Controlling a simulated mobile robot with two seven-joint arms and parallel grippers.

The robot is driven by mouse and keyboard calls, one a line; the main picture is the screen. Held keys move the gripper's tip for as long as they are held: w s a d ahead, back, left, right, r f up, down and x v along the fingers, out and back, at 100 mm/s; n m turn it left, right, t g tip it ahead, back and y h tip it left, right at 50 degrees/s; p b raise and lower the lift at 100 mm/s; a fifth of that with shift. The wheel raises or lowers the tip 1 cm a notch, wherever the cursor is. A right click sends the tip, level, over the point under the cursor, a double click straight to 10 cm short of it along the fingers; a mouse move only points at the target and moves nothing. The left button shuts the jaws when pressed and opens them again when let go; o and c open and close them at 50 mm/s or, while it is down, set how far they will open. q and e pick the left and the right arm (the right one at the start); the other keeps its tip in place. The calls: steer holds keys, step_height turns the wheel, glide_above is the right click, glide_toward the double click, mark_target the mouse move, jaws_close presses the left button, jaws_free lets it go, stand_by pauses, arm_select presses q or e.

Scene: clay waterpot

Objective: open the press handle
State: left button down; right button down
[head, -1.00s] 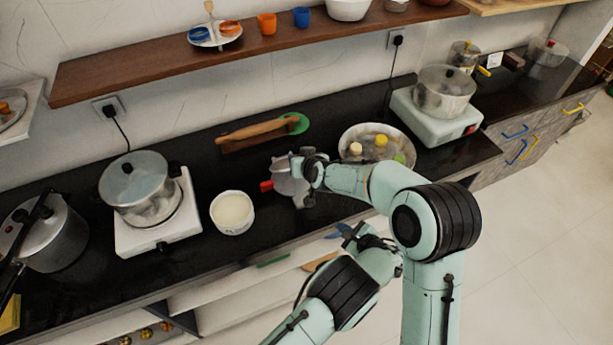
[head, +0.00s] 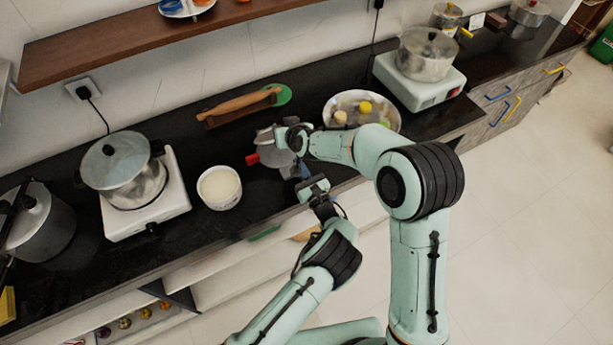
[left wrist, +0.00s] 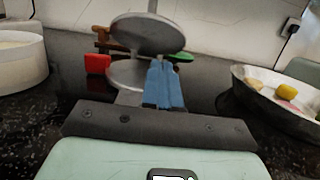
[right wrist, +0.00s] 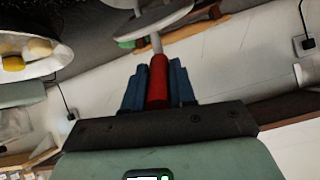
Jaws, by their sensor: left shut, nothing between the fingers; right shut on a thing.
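The metal press (head: 271,138) stands on the dark counter, with a red piece (head: 252,160) at its left. In the left wrist view, its upper disc (left wrist: 142,33) is apart from and above the lower disc (left wrist: 128,74), and the red piece (left wrist: 97,64) is at left. My right gripper (head: 296,140) is at the press. In the right wrist view, its blue fingers are shut on the red handle (right wrist: 158,82), whose metal rod leads to a disc. My left gripper (head: 314,188) is shut and empty, in front of the press; its fingers (left wrist: 163,85) show close before the discs.
A white bowl (head: 219,188) stands left of the press, and a pan (head: 328,112) with several small items is at right. A rolling pin (head: 238,106) lies behind. Pots on stoves stand at both sides. A wooden shelf (head: 110,38) hangs above.

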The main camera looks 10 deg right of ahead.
arm_select(q)
steer(key=w+r, duration=0.1)
steer(key=w+a+r, duration=0.1)
steer(key=w, duration=0.1)
steer(key=w+r, duration=0.1)
steer(key=shift+w+a, duration=0.2)
steer(key=shift+a, duration=0.05)
steer(key=shift+w+a+r, duration=0.1)
steer(key=shift+w+r, duration=0.15)
steer(key=shift+r, duration=0.15)
